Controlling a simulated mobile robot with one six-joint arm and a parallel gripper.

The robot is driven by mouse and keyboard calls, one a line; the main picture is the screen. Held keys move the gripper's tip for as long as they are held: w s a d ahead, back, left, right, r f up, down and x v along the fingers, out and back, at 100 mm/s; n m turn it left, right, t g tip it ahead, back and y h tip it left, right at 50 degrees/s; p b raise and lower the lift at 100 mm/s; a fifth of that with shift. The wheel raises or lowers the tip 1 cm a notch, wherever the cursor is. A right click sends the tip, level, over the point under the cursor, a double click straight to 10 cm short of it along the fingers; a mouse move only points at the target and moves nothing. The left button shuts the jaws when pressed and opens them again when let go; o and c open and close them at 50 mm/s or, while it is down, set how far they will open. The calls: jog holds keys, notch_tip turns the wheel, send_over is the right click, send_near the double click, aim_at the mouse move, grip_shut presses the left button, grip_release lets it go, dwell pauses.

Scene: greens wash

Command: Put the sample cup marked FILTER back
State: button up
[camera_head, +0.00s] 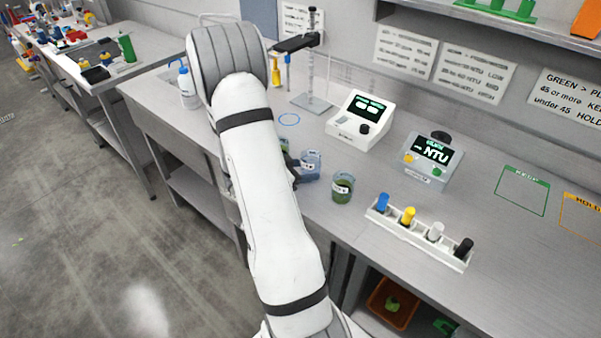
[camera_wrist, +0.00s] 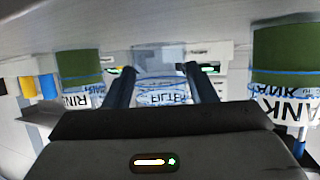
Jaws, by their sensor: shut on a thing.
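The FILTER cup (camera_wrist: 160,92) is a clear cup with pale bluish contents. In the head view the same cup (camera_head: 311,165) stands upright at or just above the bench; I cannot tell which. My gripper (camera_head: 295,175) is mostly hidden there behind my white arm. A cup with green contents (camera_head: 342,187) stands close by at the right, apart from the FILTER cup.
The wrist view shows green-filled cups on both sides: one with a partly readable label (camera_wrist: 80,75), one marked TANK (camera_wrist: 285,70). A blue ring (camera_head: 289,119) on the bench is empty. A vial rack (camera_head: 418,238), NTU meter (camera_head: 433,160) and white device (camera_head: 360,120) stand right.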

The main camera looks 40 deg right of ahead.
jog(key=shift+f, duration=0.4)
jog(key=shift+f+b, duration=0.25)
jog(key=shift+b, duration=0.25)
jog(key=o, duration=1)
jog(key=shift+r, duration=0.1)
jog(key=shift+r+p, duration=0.1)
jog(key=shift+p, duration=0.2)
